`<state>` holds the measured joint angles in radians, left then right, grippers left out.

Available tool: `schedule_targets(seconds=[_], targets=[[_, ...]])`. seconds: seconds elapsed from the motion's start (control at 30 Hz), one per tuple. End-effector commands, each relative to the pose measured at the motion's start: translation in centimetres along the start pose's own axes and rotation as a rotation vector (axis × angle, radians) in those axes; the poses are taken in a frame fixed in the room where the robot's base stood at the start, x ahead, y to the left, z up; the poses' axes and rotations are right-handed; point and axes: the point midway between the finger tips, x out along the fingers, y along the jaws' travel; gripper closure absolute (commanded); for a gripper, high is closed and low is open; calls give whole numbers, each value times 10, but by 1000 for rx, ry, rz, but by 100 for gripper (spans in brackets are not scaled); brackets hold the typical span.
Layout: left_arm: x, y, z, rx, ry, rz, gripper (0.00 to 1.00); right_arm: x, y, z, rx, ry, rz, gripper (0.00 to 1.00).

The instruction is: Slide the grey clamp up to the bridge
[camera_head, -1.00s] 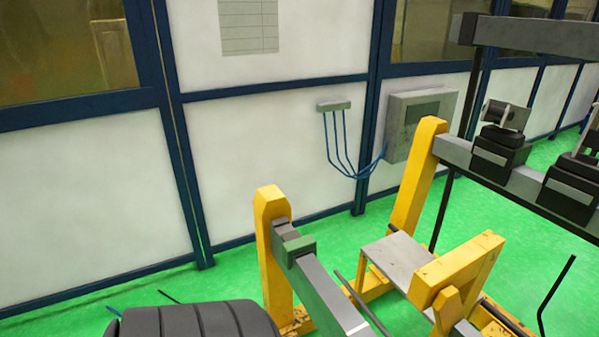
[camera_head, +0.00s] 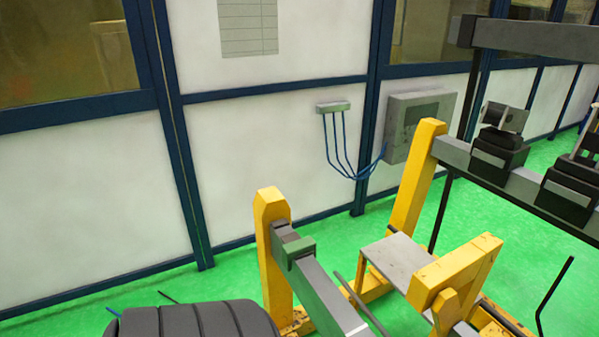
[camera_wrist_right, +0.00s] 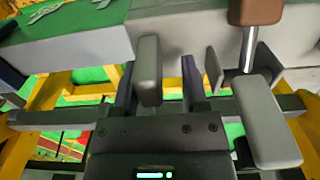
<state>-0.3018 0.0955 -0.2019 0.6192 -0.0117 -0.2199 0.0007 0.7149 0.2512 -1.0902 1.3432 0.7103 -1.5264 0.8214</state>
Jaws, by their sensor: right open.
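My right gripper (camera_wrist_right: 158,90) shows in the right wrist view with its two dark fingers apart. An upright grey plate (camera_wrist_right: 148,70) stands between the fingers, nearer the left one. I cannot tell whether it touches that finger. To the right is a grey block (camera_wrist_right: 265,120) with a metal rod (camera_wrist_right: 248,50) and a brown knob (camera_wrist_right: 256,10) beside it. Which of these grey parts is the clamp is not clear. I cannot make out the bridge for certain. My left gripper is not in view.
In the head view, a yellow post (camera_head: 273,230) carries a grey beam with a small green-grey block (camera_head: 298,248) on it. More yellow frame (camera_head: 415,185) and a grey plate (camera_head: 398,255) stand to the right. Green floor and a white wall (camera_head: 270,150) lie behind.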

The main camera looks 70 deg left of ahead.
Motion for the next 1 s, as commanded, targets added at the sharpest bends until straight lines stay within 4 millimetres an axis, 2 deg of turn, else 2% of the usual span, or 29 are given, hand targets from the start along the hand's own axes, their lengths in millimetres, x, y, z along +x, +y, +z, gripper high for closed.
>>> schedule_targets(seconds=[0.03, 0.43, 1.0], targets=[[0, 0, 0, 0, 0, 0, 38, 0, -8, 0, -4, 0, -8, 59], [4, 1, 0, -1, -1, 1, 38, 0, -48, 1, -5, 0, -7, 59], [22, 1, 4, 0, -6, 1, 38, 1, -105, 0, -5, 0, -8, 59]])
